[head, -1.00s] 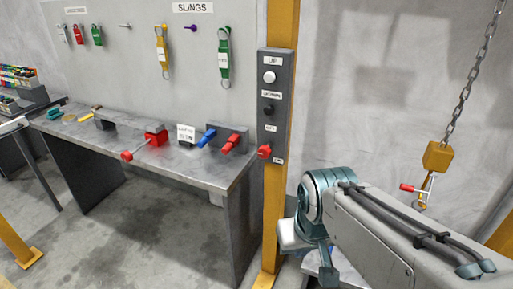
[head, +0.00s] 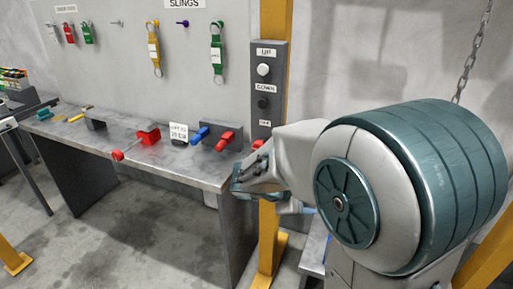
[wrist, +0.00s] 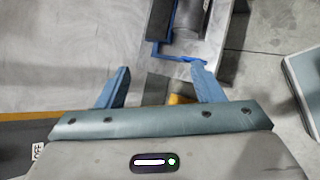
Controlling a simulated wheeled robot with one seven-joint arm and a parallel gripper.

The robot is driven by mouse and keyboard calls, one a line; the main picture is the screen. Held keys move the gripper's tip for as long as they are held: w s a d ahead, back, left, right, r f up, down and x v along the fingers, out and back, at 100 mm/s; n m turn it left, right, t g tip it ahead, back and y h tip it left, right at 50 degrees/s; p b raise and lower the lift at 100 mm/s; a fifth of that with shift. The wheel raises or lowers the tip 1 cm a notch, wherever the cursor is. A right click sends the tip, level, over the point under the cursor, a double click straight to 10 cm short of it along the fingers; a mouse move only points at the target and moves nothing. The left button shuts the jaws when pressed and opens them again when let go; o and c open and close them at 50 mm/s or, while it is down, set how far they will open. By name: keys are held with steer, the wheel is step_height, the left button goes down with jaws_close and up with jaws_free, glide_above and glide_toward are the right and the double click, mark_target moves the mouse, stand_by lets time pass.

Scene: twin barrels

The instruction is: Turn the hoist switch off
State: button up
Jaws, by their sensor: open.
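The dark grey hoist control box (head: 266,88) is on a yellow post, with a white UP button (head: 263,69) and a black DOWN button (head: 263,102). The red hoist switch (head: 257,144) is at its lower end; only a bit shows above my arm, and its setting cannot be told. My gripper (head: 240,182) is in front of the lower box, partly hidden by my own arm. In the wrist view my gripper (wrist: 160,80) has its fingers spread with nothing between them. The box (wrist: 22,133) with an OFF label (wrist: 38,152) shows at the lower left there.
Yellow (head: 154,45) and green (head: 217,48) slings hang above. A chain (head: 466,65) hangs at the right.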

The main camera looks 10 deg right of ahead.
steer(key=w+a+f+n+t+h+b, duration=0.1)
steer(key=w+a+n+t, duration=0.2)
steer(key=w+n, duration=0.15)
steer(key=w+a+n+t+h+b, duration=0.1)
steer(key=w+a+n+t, duration=0.2)
steer(key=w, duration=0.3)
steer(key=n+t+y, duration=0.2)
steer(key=n+t, duration=0.3)
steer(key=n, duration=0.2)
glide_toward(260, 145)
steer(key=shift+h, duration=0.3)
steer(key=x, duration=0.4)
steer(key=f+p+x, duration=0.1)
steer(key=x, duration=0.3)
steer(key=a+f+x, duration=0.1)
steer(key=x, duration=0.3)
steer(key=shift+w, duration=0.45)
steer(key=c, duration=1)
